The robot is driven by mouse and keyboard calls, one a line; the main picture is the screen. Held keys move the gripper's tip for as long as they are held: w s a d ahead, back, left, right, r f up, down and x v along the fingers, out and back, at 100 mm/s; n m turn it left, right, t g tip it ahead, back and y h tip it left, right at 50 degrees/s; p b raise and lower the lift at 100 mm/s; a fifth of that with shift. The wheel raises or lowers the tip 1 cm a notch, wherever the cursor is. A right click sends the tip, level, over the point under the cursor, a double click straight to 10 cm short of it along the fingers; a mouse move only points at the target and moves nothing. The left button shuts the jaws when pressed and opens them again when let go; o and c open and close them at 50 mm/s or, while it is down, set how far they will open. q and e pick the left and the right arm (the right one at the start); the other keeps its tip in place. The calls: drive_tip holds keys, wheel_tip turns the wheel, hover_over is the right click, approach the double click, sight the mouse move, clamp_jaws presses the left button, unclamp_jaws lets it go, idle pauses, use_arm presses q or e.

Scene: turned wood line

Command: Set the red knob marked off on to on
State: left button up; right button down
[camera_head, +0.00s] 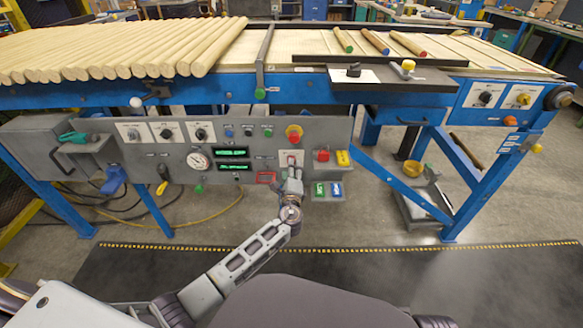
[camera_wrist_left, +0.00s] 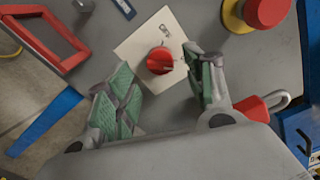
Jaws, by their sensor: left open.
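The red knob (camera_wrist_left: 160,61) sits on a cream plate (camera_wrist_left: 133,50) with small markings, too small to read, on the grey control panel. In the head view the plate (camera_head: 284,156) is partly hidden behind my left gripper (camera_head: 291,175). In the left wrist view my left gripper (camera_wrist_left: 165,92) is open, its two green-padded fingers spread apart. The knob shows between and just beyond the fingertips, and no contact with it is visible. My right gripper is in neither view.
A red-and-yellow mushroom button (camera_head: 293,133) is just above the plate. A red frame handle (camera_head: 267,177) is to its left. A gauge (camera_head: 197,160) and green displays (camera_head: 232,153) are further left.

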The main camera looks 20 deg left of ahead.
use_arm(q)
drive_tip(key=v, duration=0.8)
idle(0.8)
